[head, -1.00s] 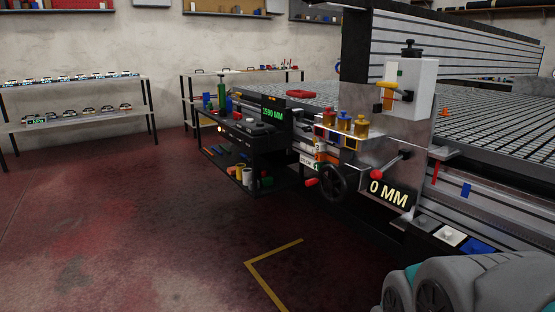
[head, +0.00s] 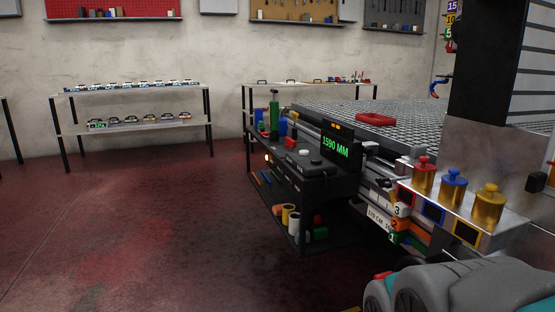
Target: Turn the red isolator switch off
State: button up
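I cannot make out a clear red isolator switch in the head view. Small red parts show on the black cart (head: 318,185) beside the grid table (head: 330,110), one of them a red piece (head: 290,142) on its top, too small to identify. A brass fitting with a red top (head: 424,172) stands on the metal bracket at the right, next to a blue-topped one (head: 453,186) and a yellow-topped one (head: 488,207). My gripper is not in view; only a grey and teal part of my arm shows at the lower right.
A display (head: 336,147) reading 1590 MM stands on the cart. A red tray (head: 376,120) lies on the grid table. A dark upright (head: 483,60) stands at the right. Shelves (head: 130,128) line the back wall. The red floor (head: 150,230) at the left is open.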

aim_at(290, 141)
jog(key=i+j+u, duration=0.35)
jog(key=i, duration=0.3)
jog(key=i+u, duration=0.35)
jog(key=i, duration=0.3)
jog(key=i+z, duration=0.15)
jog(key=i, duration=0.3)
jog(key=i+j+z, duration=0.15)
jog(key=i, duration=0.3)
jog(key=i+j+z, duration=0.1)
jog(key=i, duration=0.35)
jog(key=i+j+z, duration=0.1)
jog(key=i+z, duration=0.15)
jog(key=z, duration=0.15)
jog(key=i+j+z, duration=0.2)
jog(key=z, duration=0.25)
jog(key=i+j+z, duration=0.2)
jog(key=z, duration=0.2)
jog(key=i+j+z, duration=0.1)
jog(key=j+z, duration=0.35)
jog(key=i+j+z, duration=0.1)
jog(key=z, duration=0.3)
jog(key=j+z, duration=0.35)
jog(key=j, duration=0.25)
jog(key=j+z, duration=0.35)
jog(key=j, duration=0.3)
